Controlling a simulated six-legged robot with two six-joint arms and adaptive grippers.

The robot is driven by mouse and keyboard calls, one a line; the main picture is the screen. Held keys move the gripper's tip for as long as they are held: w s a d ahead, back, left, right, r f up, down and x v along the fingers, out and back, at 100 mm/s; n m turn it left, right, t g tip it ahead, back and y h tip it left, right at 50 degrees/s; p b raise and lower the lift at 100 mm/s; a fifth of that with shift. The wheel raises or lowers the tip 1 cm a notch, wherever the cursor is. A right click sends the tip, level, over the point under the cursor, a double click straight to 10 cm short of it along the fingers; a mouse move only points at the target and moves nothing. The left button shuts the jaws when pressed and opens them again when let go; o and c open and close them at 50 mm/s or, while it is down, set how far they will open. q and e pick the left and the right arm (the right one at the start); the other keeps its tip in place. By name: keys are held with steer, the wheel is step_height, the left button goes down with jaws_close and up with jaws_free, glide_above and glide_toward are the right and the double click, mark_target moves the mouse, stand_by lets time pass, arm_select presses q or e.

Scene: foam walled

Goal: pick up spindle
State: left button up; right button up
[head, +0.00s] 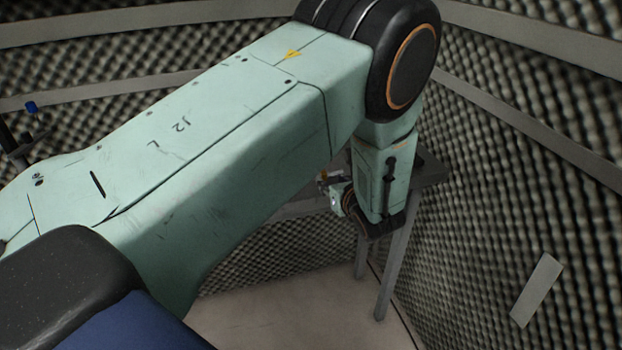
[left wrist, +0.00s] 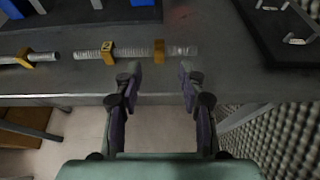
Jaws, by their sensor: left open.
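A ridged grey rod with brass-coloured blocks on it, which looks like the spindle (left wrist: 135,52), lies across the grey table (left wrist: 230,82) near its front edge in the left wrist view. A similar rod with a brass block (left wrist: 25,58) lies to its left. My left gripper (left wrist: 158,74) is open and empty. Its two fingertips are apart and appear just short of the spindle's right part, with one brass block showing between them. In the head view my left arm hides most of the table and the rods. My right gripper is not in view.
More blue and metal pieces show along the far side. In the head view the table leg (head: 395,270) stands close to foam-covered walls (head: 500,170).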

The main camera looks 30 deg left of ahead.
mark_target(325, 177)
arm_select(q)
steer(key=x, duration=0.4)
steer(key=shift+s+a+f, duration=0.1)
steer(key=shift+s+f, duration=0.05)
steer(key=shift+f, duration=0.05)
steer(key=shift+w+a+f, duration=0.1)
steer(key=shift+w, duration=0.1)
steer(key=shift+d, duration=0.25)
steer(key=shift+c, duration=0.2)
steer(key=shift+s+a, duration=0.1)
steer(key=shift+a, duration=0.1)
steer(key=c, duration=0.4)
steer(key=shift+d, duration=0.15)
jaws_close()
